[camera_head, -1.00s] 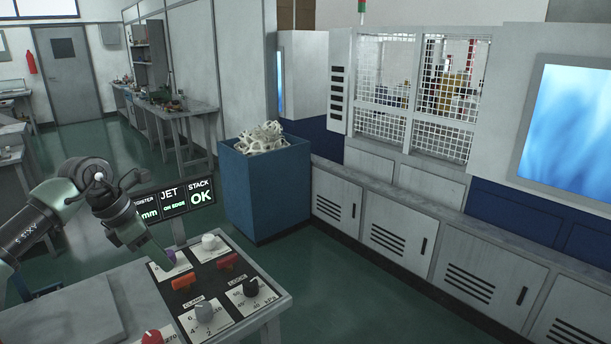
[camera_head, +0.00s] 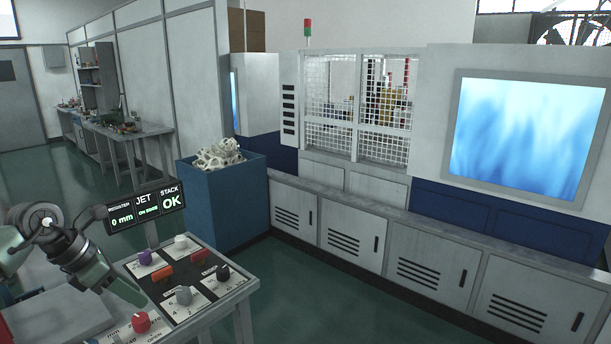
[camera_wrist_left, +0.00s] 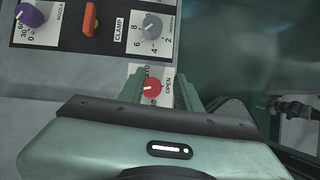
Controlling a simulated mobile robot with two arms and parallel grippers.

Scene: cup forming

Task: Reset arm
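My left gripper (camera_head: 138,298) is at the left in the head view, angled down over the control panel (camera_head: 208,272), its tips close to the red knob (camera_head: 141,322). In the left wrist view, the two fingers (camera_wrist_left: 160,92) stand apart with the red knob (camera_wrist_left: 151,85) showing in the gap between them. No contact with the knob can be made out. The gripper holds nothing. My right gripper is in neither view.
A blue bin (camera_head: 222,205) of white pieces stands beyond. The green floor to the right is open.

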